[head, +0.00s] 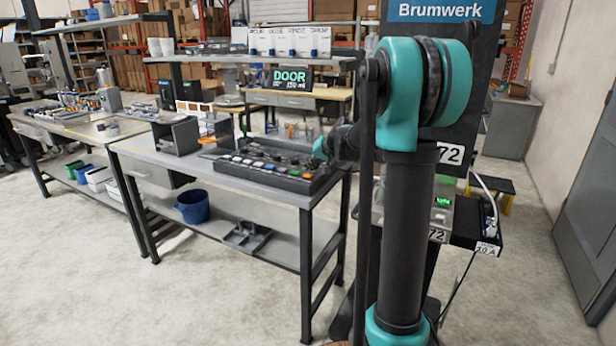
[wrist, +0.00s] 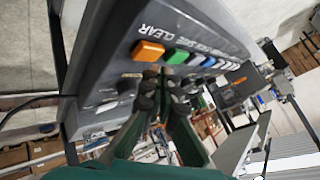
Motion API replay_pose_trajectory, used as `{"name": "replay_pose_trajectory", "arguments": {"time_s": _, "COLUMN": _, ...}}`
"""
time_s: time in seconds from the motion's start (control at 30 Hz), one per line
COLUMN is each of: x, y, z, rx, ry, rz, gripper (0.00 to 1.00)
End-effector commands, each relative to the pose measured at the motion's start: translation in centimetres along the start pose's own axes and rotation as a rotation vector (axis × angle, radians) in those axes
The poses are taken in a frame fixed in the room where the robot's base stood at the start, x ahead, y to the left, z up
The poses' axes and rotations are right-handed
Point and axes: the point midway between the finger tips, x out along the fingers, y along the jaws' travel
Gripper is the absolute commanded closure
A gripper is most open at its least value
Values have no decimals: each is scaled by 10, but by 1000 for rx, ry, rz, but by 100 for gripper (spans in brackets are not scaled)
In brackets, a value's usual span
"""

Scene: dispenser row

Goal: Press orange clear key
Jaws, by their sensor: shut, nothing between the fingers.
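The orange clear key (wrist: 147,50) sits at the end of a row of coloured keys in the wrist view, with the word CLEAR printed beside it. A green key (wrist: 177,57) is next to it. In the head view the orange key (head: 308,176) is at the right front of the dark control panel (head: 233,169). My gripper (wrist: 160,82) is shut and empty, its fingertips close to the orange and green keys. I cannot tell whether they touch the panel. In the head view my gripper (head: 320,152) is partly hidden by my arm.
A display (head: 291,78) above the bench reads DOOR and 150 ml. A dark open box (head: 176,135) stands left of the panel on the workbench (head: 140,153). A blue bucket (head: 192,207) sits on the lower shelf. The floor in front is clear.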

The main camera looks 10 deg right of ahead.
Motion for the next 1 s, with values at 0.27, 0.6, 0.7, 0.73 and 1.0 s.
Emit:
{"name": "replay_pose_trajectory", "arguments": {"time_s": 0.27, "x": 0, "y": 0, "z": 0, "rx": 0, "ry": 0, "rz": 0, "gripper": 100}}
{"name": "replay_pose_trajectory", "arguments": {"time_s": 0.6, "x": 0, "y": 0, "z": 0, "rx": 0, "ry": 0, "rz": 0, "gripper": 100}}
{"name": "replay_pose_trajectory", "arguments": {"time_s": 0.7, "x": 0, "y": 0, "z": 0, "rx": 0, "ry": 0, "rz": 0, "gripper": 100}}
{"name": "replay_pose_trajectory", "arguments": {"time_s": 0.73, "x": 0, "y": 0, "z": 0, "rx": 0, "ry": 0, "rz": 0, "gripper": 100}}
{"name": "replay_pose_trajectory", "arguments": {"time_s": 1.0, "x": 5, "y": 4, "z": 4, "rx": 0, "ry": 0, "rz": 0, "gripper": 100}}
